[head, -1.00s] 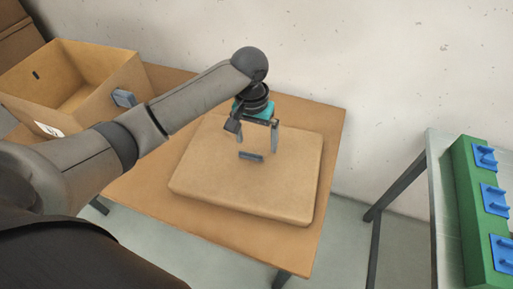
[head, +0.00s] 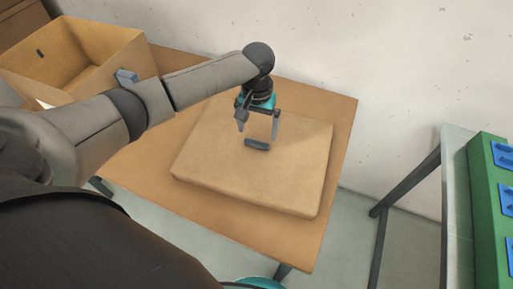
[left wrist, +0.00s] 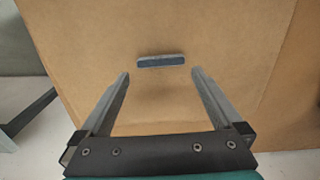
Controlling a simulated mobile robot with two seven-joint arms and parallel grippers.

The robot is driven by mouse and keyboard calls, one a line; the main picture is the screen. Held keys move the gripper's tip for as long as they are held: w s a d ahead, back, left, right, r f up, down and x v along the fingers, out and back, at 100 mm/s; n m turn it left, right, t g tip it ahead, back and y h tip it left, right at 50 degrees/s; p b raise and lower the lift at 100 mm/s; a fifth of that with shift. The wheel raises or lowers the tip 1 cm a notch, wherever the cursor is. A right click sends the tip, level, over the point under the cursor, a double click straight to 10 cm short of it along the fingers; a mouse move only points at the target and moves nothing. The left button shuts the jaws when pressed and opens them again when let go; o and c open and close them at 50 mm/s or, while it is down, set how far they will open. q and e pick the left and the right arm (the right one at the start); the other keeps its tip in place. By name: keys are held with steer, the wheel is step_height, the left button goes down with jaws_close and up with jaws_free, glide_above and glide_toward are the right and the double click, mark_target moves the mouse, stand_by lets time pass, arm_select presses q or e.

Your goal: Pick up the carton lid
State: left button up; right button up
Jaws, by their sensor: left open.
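The carton lid (head: 235,180) is a flat cardboard slab lying on the wooden table (head: 325,110). A small grey-blue handle (head: 257,145) sits on its top. My left gripper (head: 259,138) is open above the lid, fingers pointing down, close to the handle. In the left wrist view, the handle (left wrist: 161,61) shows just beyond and between the two open fingertips (left wrist: 160,78), with nothing held. I cannot tell from these views whether a fingertip touches the lid. My right gripper is not in view.
An open cardboard box (head: 95,72) with a blue-grey handle stands at the table's left end. To the right, beyond a floor gap, a grey bench (head: 457,190) carries a green block (head: 487,200) with blue pieces. A pale wall is behind.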

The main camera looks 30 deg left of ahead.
mark_target(256, 141)
arm_select(q)
step_height(256, 141, down, 5)
steer(key=shift+s+b, duration=0.15)
steer(key=shift+b, duration=0.7)
steer(key=c, duration=1.2)
